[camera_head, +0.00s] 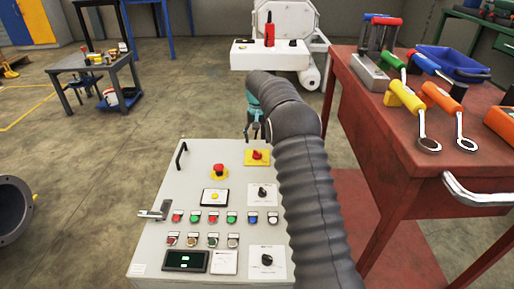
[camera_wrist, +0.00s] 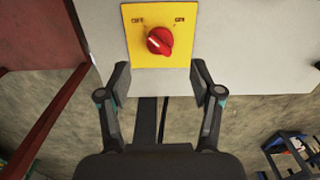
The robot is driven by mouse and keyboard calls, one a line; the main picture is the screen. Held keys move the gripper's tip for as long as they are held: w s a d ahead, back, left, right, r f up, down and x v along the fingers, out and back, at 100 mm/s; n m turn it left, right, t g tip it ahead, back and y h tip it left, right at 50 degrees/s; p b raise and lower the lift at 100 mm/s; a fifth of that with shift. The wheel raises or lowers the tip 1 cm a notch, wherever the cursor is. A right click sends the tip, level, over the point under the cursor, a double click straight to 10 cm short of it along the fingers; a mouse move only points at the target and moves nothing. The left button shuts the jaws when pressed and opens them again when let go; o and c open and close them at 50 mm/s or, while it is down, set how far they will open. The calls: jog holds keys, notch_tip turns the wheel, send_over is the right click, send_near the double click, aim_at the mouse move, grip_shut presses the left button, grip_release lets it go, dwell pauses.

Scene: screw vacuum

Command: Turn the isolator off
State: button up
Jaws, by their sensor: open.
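The isolator is a red rotary knob (camera_head: 257,155) on a yellow plate (camera_head: 250,161) at the top right of the grey control panel (camera_head: 150,234). The wrist view shows the knob (camera_wrist: 159,41) large at top centre, with small labels at the plate's upper left and upper right. A white mark shows on the knob's left side; its exact setting is hard to tell. My gripper (camera_wrist: 160,80) is open and empty, its fingers apart just below the plate in that view. In the head view my gripper (camera_head: 254,128) is at the panel's far edge, partly hidden by my arm.
A red emergency button (camera_head: 219,171), coloured buttons and black knobs (camera_head: 262,192) share the panel. A red workbench (camera_head: 400,130) with tools stands close on the right. Open floor (camera_head: 80,170) lies to the left.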

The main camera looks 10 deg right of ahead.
aim_at(257, 152)
jog(key=shift+r, duration=2.5)
jog(key=f, duration=0.3)
jog(key=shift+s+f, duration=0.2)
jog(key=shift+f, duration=0.15)
jog(key=s+r+t, duration=0.2)
jog(key=s+r, duration=0.3)
jog(key=s, duration=1.1)
jog(key=s+r+n+t, duration=0.1)
jog(key=s+r, duration=0.4)
jog(key=s, duration=1.1)
jog(key=s+r+n+t, duration=0.1)
jog(key=s+r, duration=0.4)
jog(key=s, duration=1.2)
jog(key=shift+r+t, duration=0.2)
jog(key=shift+t, duration=0.6)
